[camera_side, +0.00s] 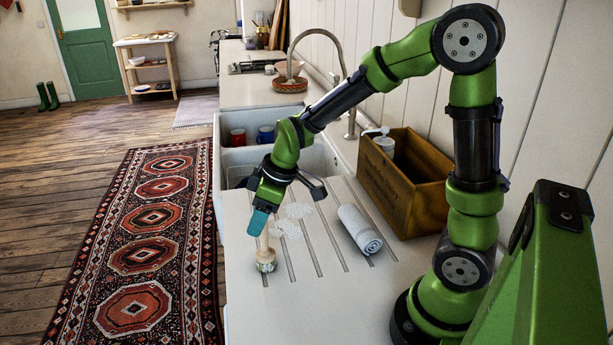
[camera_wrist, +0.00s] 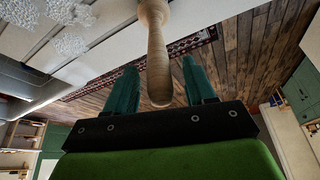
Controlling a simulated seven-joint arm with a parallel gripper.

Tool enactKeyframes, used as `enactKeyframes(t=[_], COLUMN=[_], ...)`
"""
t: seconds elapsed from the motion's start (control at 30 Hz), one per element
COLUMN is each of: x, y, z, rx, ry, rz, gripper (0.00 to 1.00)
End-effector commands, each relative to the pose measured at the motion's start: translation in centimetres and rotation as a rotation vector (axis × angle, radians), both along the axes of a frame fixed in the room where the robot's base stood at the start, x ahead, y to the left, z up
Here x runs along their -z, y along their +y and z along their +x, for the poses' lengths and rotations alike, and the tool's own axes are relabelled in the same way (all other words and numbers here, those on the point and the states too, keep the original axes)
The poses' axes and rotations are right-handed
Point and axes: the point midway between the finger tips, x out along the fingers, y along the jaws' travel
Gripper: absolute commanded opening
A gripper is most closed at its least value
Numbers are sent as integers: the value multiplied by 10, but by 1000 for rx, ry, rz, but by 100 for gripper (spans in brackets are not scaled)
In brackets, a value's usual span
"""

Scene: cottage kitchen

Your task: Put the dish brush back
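The dish brush (camera_side: 265,261) is upright, bristle head down, on or just above the white drainboard near its left edge. Its pale wooden handle (camera_wrist: 156,50) runs between my fingers in the wrist view, with its rounded end toward the palm. My gripper (camera_side: 260,218) points down over the brush, with teal fingers on either side of the handle. In the wrist view a gap shows on each side of the handle, so the fingers look open around it.
A rolled towel (camera_side: 361,229) and white foam patches (camera_side: 291,220) lie on the grooved drainboard (camera_side: 315,262). A wooden crate (camera_side: 402,190) with a white container (camera_side: 384,144) stands by the wall. The sink behind holds a red mug (camera_side: 238,137) and blue mug (camera_side: 265,135).

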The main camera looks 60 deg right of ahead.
Motion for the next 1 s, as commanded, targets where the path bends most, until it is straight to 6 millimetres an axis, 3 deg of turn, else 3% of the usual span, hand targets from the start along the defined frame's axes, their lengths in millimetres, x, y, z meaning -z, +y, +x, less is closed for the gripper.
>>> enactKeyframes(t=[0.37,0.8,1.0], x=[-11,-93,-112], y=[-1,-17,-21], z=[-2,-31,-39], rx=[-1,1,3], ry=[-4,-7,-2], rz=[1,0,0], gripper=[54,54,54])
